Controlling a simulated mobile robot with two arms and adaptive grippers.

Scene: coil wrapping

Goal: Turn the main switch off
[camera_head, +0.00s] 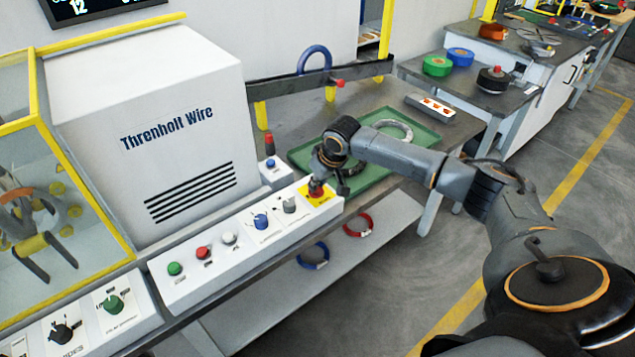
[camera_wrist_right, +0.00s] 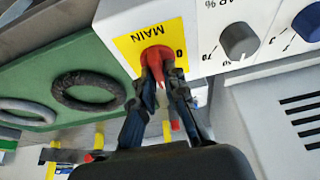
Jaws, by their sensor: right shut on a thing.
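The main switch is a red knob on a yellow plate at the right end of the white control panel; the yellow plate (camera_head: 325,196) shows in the head view. In the right wrist view the red knob (camera_wrist_right: 157,58) sits on the yellow plate (camera_wrist_right: 135,42) marked MAIN, with a 0 beside it. My right gripper (camera_head: 316,188) is at the knob and partly covers it in the head view. In the right wrist view its two fingers (camera_wrist_right: 162,82) are closed around the knob, one on each side. My left gripper is not in view.
The white control panel (camera_head: 190,287) carries several other buttons and knobs to the left. A green tray (camera_head: 420,137) with a grey ring (camera_head: 393,126) lies behind the arm. Red (camera_head: 358,224) and blue (camera_head: 313,256) coils lie on the lower shelf. The floor at right is clear.

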